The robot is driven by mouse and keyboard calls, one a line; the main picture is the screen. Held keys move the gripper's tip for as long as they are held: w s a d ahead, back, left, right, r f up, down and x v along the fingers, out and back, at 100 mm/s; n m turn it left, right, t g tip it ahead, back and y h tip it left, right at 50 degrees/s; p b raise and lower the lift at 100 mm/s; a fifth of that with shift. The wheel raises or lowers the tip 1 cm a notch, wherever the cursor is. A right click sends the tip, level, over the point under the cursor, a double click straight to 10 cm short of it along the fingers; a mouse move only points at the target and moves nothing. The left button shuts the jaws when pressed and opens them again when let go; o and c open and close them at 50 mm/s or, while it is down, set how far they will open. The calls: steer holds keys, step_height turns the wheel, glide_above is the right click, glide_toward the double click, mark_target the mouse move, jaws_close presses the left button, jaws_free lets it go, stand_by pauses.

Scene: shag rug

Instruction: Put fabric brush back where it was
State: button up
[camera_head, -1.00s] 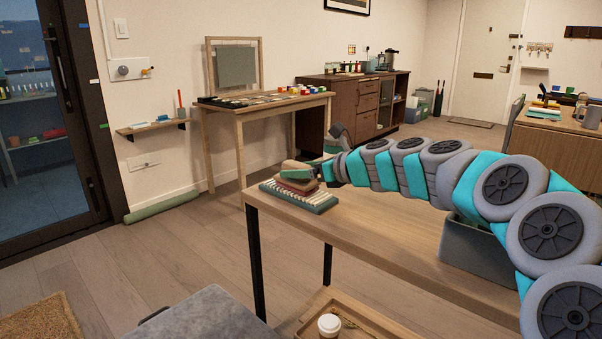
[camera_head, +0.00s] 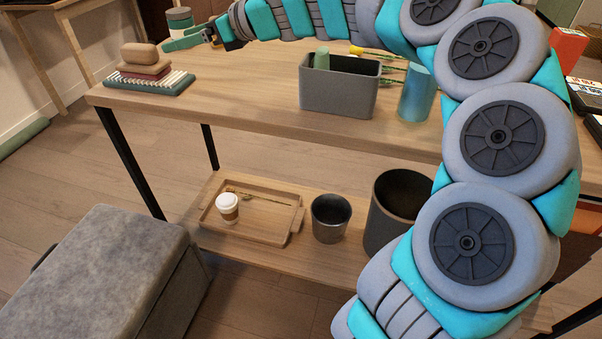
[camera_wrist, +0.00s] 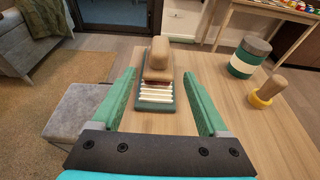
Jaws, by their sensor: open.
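A tan, rounded block (camera_head: 139,54), seemingly the fabric brush, rests on top of a low stack at the left end of the wooden bench (camera_head: 250,115). Below it are a reddish layer (camera_head: 146,71) and a green base (camera_head: 150,84) with cream ribs. The tan block also shows in the wrist view (camera_wrist: 159,54), upright between and beyond the fingertips. My gripper (camera_head: 182,42) is just right of the stack, open with green fingers spread. In the wrist view my gripper (camera_wrist: 158,80) holds nothing.
A banded cylinder stack (camera_wrist: 249,57) and a wooden piece with a yellow ring (camera_wrist: 268,93) stand right of the fingers. A grey bin (camera_head: 340,88) and a blue-green cup (camera_head: 416,95) stand on the bench. A tray (camera_head: 270,232) lies on the lower shelf; a grey ottoman (camera_head: 105,265) stands left.

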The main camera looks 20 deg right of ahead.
steer(key=s+a+f+n+g+h, duration=0.1)
steer(key=s+f+n+g+h, duration=0.1)
steer(key=s+f+n, duration=0.45)
steer(key=s+a+f+n+g+h, duration=0.15)
steer(key=s+f+n, duration=0.25)
steer(key=s, duration=0.5)
steer(key=s+a+f+n+g+h, duration=0.1)
steer(key=s+f+n+g+h, duration=0.15)
steer(key=s+f+n, duration=0.4)
steer(key=s+d+f+n+g+h, duration=0.1)
steer(key=s+d+f+n+h, duration=0.1)
steer(key=s, duration=0.5)
steer(key=s+d+f+n+g+h, duration=0.1)
steer(key=s+d+f+n+g, duration=0.1)
steer(key=s+d, duration=0.5)
steer(key=s+d+f+n+g+h, duration=0.1)
steer(key=s+d+f+n, duration=0.3)
steer(key=s, duration=0.4)
steer(key=shift+s+d+f+n+g+h, duration=0.25)
steer(key=shift+d+f+g+h, duration=0.2)
steer(key=shift+f+h, duration=0.3)
steer(key=shift+w+r, duration=0.1)
steer(key=shift+w, duration=0.05)
